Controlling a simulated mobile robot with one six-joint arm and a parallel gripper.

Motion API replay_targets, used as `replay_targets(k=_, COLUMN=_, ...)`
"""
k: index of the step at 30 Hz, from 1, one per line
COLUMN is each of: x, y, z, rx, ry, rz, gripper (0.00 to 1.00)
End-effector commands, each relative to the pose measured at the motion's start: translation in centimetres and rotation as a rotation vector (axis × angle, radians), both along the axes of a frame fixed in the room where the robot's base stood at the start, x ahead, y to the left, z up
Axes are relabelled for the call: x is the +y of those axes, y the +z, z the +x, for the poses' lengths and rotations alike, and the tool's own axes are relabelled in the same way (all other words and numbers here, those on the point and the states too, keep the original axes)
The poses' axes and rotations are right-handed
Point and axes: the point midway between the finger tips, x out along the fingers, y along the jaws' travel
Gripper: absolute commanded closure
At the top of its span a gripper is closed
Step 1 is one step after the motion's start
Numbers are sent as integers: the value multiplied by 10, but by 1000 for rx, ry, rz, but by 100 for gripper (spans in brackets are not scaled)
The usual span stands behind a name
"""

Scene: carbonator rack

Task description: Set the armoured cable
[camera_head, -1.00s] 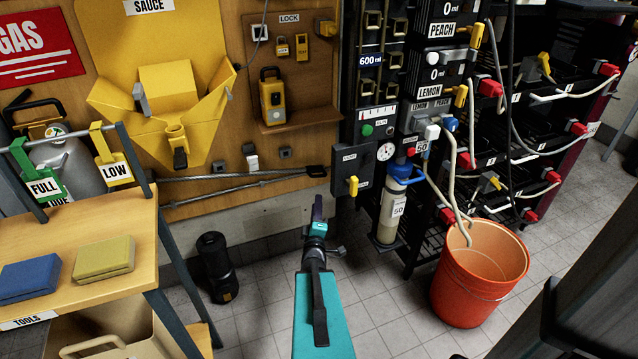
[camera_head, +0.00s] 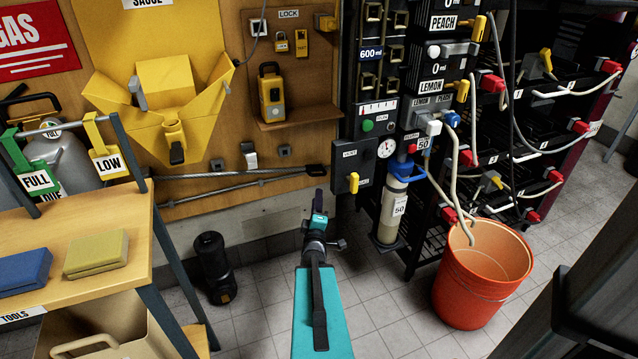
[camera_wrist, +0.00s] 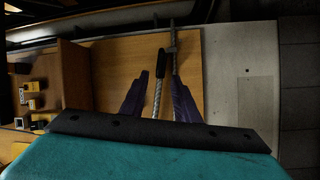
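The armoured cable (camera_head: 240,184) looks like a thin grey braided line slanting across the lower wooden board, close below a straighter grey rod or line (camera_head: 225,176). A dark end piece (camera_head: 315,170) sits at their right end. My gripper (camera_head: 319,197) is just below that end piece in the head view. In the wrist view my gripper (camera_wrist: 158,95) has its two dark fingers apart.
The black valve panel (camera_head: 351,170) with a yellow handle is close to the right of my gripper. A blue-topped cylinder (camera_head: 392,210) and an orange bucket (camera_head: 475,285) stand farther right. A black canister (camera_head: 214,265) stands on the floor. The tool bench (camera_head: 130,200) is at left.

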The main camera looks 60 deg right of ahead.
Motion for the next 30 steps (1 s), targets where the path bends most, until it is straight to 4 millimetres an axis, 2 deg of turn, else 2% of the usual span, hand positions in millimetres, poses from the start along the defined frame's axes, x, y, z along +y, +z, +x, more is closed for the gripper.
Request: replay_targets(k=30, x=-33, y=0, z=17, rx=-1, ry=-2, rz=-1, gripper=72)
